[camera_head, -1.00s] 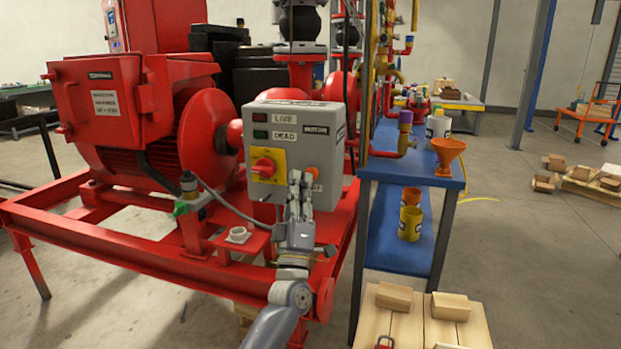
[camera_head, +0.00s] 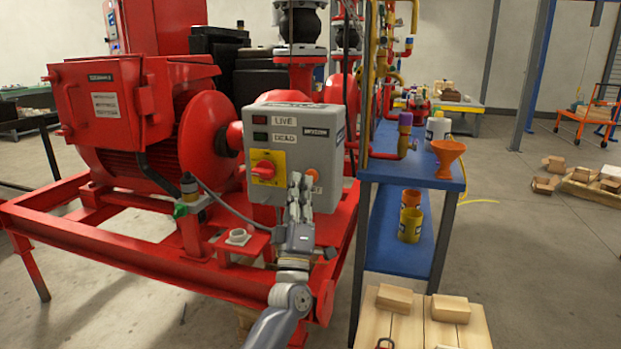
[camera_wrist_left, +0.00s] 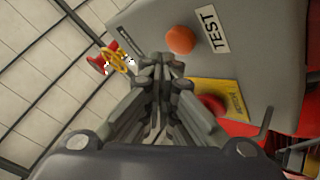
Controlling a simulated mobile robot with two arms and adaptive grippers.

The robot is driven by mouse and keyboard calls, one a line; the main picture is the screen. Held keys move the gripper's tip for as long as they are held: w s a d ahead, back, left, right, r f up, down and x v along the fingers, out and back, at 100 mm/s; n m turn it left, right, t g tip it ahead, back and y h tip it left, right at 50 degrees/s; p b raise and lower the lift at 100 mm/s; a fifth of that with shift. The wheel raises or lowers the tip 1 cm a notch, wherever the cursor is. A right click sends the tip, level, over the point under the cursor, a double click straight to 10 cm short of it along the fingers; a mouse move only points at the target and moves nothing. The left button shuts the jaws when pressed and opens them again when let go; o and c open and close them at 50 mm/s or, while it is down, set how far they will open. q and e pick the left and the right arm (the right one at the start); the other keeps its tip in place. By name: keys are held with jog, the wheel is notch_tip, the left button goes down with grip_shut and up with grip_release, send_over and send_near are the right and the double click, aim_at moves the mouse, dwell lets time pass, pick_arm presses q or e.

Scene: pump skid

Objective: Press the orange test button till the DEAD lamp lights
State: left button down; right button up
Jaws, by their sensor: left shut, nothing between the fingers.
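The grey control box (camera_head: 332,128) stands on the red skid. It carries a LIVE lamp (camera_head: 260,120), a DEAD lamp (camera_head: 260,135), a red rotary switch on a yellow plate (camera_head: 264,167) and the orange test button (camera_head: 313,174). Both lamps look dark. My left gripper (camera_head: 296,178) is shut and empty in front of the box, just left of the button in the head view. In the left wrist view the orange button (camera_wrist_left: 180,40) is clear of the fingertips (camera_wrist_left: 160,68), beside the TEST label (camera_wrist_left: 214,30); a gap shows between them. My right gripper is not in view.
A grey cable (camera_head: 222,203) hangs at the box's left. A pallet with wooden blocks (camera_head: 450,306) lies in front.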

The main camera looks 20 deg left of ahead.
pick_arm(q)
jog(key=shift+w, duration=0.1)
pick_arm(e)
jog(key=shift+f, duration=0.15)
pick_arm(q)
jog(key=shift+w+b, duration=0.35)
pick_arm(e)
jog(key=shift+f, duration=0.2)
